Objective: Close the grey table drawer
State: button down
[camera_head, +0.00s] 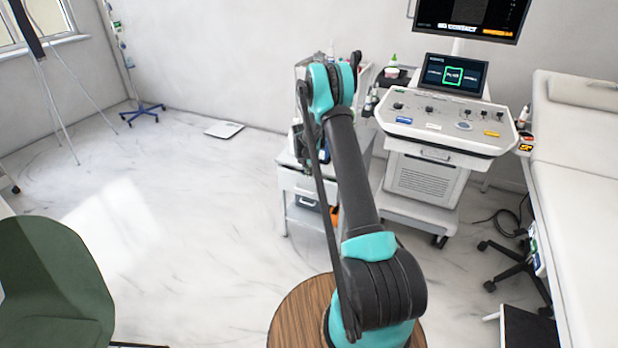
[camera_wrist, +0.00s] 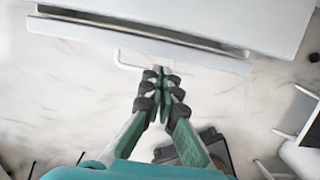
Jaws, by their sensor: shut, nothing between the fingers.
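The grey table (camera_head: 296,182) is the pale trolley-like unit in the middle of the head view, partly hidden by my arm. In the wrist view its pale top (camera_wrist: 240,16) fills the upper part. The drawer front (camera_wrist: 130,42) runs as a slanted pale strip along it, with a dark, narrow gap between the two, so the drawer looks slightly open. A thin white handle (camera_wrist: 118,60) sticks out from the drawer front. My gripper (camera_wrist: 160,72) is shut and empty, its tips by the handle's right end; I cannot tell whether they touch.
A white ultrasound machine (camera_head: 440,135) stands right of the grey table, and an exam bed (camera_head: 580,190) is at the far right. A green chair (camera_head: 50,280) is at the lower left.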

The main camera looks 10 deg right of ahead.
aim_at(316, 180)
jog(key=v, duration=0.9)
jog(key=s+f+t+h, duration=0.1)
jog(key=s+f, duration=0.1)
jog(key=s, duration=0.4)
jog(key=x, duration=0.3)
jog(key=w+x, duration=0.1)
jog(key=x, duration=0.3)
jog(key=d+x, duration=0.1)
jog(key=x, duration=0.3)
jog(key=shift+w+d+r, duration=0.1)
jog(key=shift+w+r, duration=0.15)
jog(key=shift+w, duration=0.1)
jog(key=shift+w+d, duration=0.3)
jog(key=shift+w, duration=0.15)
